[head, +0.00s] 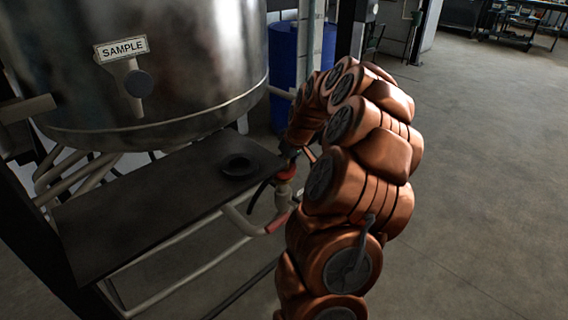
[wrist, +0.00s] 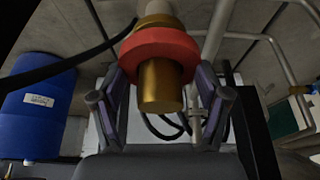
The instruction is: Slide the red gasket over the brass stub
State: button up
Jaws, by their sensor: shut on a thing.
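The red gasket (wrist: 160,46) is a thick ring in the upper middle of the wrist view. It sits around the brass stub (wrist: 160,88), whose bare end sticks out through it toward my wrist camera. More brass and a pale pipe show behind the ring. My gripper (wrist: 160,72) has one finger on each side of the gasket, shut on it. In the head view the red gasket (head: 286,173) shows small beside my arm, at the top of a pale pipe fitting (head: 284,193). My fingers are mostly hidden there.
A dark shelf (head: 130,215) holding a black ring (head: 238,166) lies left of the fitting. A steel tank (head: 150,60) marked SAMPLE stands above it. A blue barrel (head: 284,62) stands behind. Pipes and a black hose run close by. Open floor (head: 480,180) lies to the right.

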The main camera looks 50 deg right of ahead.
jog(key=shift+f+b, duration=0.4)
jog(key=shift+f, duration=0.55)
jog(key=o, duration=0.9)
jog(key=shift+o, duration=0.2)
jog(key=v, duration=1.2)
